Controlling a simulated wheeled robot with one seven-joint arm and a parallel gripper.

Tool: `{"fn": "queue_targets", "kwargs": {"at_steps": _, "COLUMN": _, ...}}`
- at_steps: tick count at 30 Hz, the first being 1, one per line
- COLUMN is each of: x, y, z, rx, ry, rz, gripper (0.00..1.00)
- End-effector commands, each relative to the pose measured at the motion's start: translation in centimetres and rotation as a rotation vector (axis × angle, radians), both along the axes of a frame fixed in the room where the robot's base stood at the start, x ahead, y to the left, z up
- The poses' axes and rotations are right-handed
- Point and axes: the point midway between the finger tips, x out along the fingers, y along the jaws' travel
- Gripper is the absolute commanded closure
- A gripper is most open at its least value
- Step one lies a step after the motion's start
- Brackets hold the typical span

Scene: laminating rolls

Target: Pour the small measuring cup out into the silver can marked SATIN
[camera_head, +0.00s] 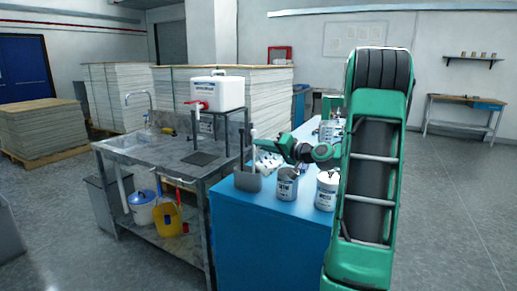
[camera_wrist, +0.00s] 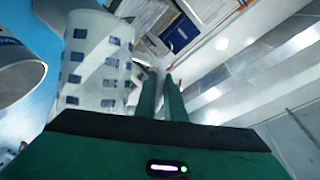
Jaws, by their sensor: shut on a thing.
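The small measuring cup (camera_head: 267,162) is pale with dark marks and hangs from my gripper (camera_head: 262,148), just above and left of a silver can (camera_head: 287,186). That can stands on the blue cabinet; its label seems to read SATIN but is small. In the wrist view my gripper's two green fingers (camera_wrist: 163,98) are close together, with the cup (camera_wrist: 95,62) beside them on the left. The cup looks tilted. The cup's contents and the finger contact are hidden.
A second, white-topped can (camera_head: 326,192) stands right of the silver can, close to my arm. A grey holder (camera_head: 247,181) with an upright tool is on the left corner of the blue cabinet (camera_head: 270,235). A steel sink bench (camera_head: 160,150) stands further left.

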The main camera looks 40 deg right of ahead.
Motion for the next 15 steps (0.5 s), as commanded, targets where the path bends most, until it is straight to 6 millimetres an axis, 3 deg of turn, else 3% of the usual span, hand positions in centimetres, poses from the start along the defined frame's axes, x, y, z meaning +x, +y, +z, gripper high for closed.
{"fn": "queue_targets", "kwargs": {"at_steps": 15, "x": -0.3, "y": -1.3, "z": 0.7, "rx": 0.142, "ry": -0.037, "rz": 0.001, "gripper": 1.00}}
